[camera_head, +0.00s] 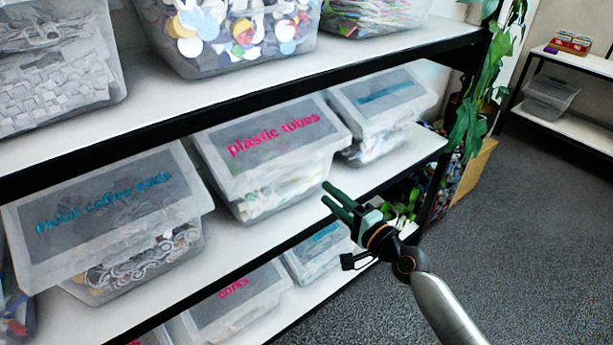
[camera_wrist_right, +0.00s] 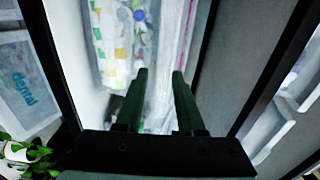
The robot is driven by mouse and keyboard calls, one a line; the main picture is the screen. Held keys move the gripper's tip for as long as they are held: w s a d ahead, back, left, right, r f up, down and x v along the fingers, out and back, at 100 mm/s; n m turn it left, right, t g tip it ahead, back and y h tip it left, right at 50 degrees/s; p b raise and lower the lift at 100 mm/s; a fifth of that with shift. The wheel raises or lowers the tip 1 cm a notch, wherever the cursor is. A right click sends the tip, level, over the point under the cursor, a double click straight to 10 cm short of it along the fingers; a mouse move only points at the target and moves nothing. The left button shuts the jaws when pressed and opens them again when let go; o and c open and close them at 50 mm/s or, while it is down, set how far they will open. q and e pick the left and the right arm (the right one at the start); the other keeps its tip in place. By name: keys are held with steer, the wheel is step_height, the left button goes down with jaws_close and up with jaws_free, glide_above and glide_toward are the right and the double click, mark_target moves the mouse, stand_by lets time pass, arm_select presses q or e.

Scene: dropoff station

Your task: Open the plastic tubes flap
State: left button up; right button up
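The plastic tubes bin (camera_head: 257,195) is a clear box on the middle shelf. Its flap (camera_head: 275,138) is grey with pink "plastic tubes" lettering and lies slanted over the bin's top front, down. My right gripper (camera_head: 334,197) is just in front and to the right of the bin, below the flap's lower right corner. In the right wrist view its green fingers (camera_wrist_right: 159,76) are apart with nothing between them, and the bin's clear wall and contents (camera_wrist_right: 122,40) are ahead of them. My left gripper is not in view.
The metal coffee pods bin (camera_head: 105,215) stands to the left and a bin with a blue label (camera_head: 385,95) to the right. Bins with a corks label (camera_head: 233,300) sit on the shelf below. A plant (camera_head: 480,90) hangs at the shelf's right end. Grey floor (camera_head: 530,230) is clear at the right.

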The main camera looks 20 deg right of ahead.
steer(key=x, duration=0.9)
steer(key=shift+f, duration=0.1)
jaws_close()
stand_by(1.2)
